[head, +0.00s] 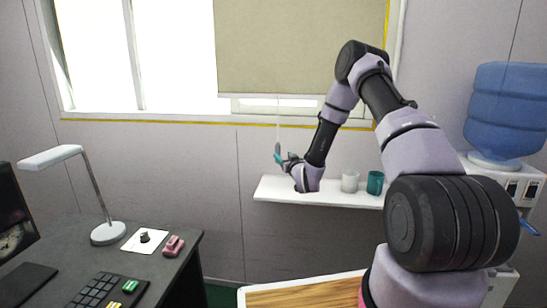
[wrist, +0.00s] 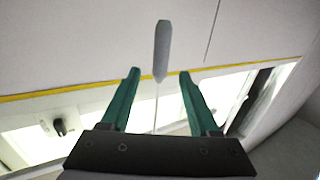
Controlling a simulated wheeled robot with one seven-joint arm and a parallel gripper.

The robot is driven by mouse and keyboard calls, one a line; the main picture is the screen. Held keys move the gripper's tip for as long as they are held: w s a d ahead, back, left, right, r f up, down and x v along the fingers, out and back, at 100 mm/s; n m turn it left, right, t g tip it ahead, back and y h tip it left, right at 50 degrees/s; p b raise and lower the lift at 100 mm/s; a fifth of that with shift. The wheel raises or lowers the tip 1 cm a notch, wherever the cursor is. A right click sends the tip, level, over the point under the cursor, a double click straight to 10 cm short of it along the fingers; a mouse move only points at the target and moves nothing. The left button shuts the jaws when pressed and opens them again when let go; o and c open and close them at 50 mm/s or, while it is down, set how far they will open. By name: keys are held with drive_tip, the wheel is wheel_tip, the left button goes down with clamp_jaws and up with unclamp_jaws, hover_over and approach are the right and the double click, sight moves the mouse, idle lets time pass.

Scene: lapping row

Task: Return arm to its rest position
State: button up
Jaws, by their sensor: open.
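My gripper (head: 279,154) is at the end of my raised, bent arm, in front of the wall below the window blind. In the wrist view its two teal fingers (wrist: 158,76) are spread apart with nothing clamped between them. A grey cord pull (wrist: 161,50) shows between and beyond the fingertips, with gaps on both sides. Its thin cord runs toward the window; in the head view the cord (head: 278,115) hangs from the blind (head: 300,45) down to near my gripper. I cannot tell how far the pull is from the fingers in depth.
A white shelf (head: 270,188) below my gripper bears a white cup (head: 350,181) and a teal cup (head: 375,183). A water cooler with a blue bottle (head: 508,110) stands at right. A dark desk with a lamp (head: 108,233) is at left. A wooden tabletop (head: 305,293) lies in front.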

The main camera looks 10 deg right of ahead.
wheel_tip(320, 180, up, 14)
drive_tip(key=s+d+m+g+h, duration=0.1)
drive_tip(key=s+d+g, duration=0.1)
drive_tip(key=g, duration=0.1)
drive_tip(key=s+d+r+m+g+h, duration=0.1)
drive_tip(key=s+d+r+g, duration=0.1)
drive_tip(key=s+r, duration=0.8)
drive_tip(key=s+r+m+g, duration=0.2)
drive_tip(key=s+r+g, duration=0.1)
drive_tip(key=s, duration=1.4)
drive_tip(key=s+r+m+g+y, duration=0.1)
drive_tip(key=s+r, duration=0.3)
drive_tip(key=s, duration=1.3)
drive_tip(key=shift+s+r+m+g, duration=0.15)
drive_tip(key=shift+r+m+g, duration=0.25)
drive_tip(key=shift+g, duration=0.5)
drive_tip(key=shift+f, duration=0.1)
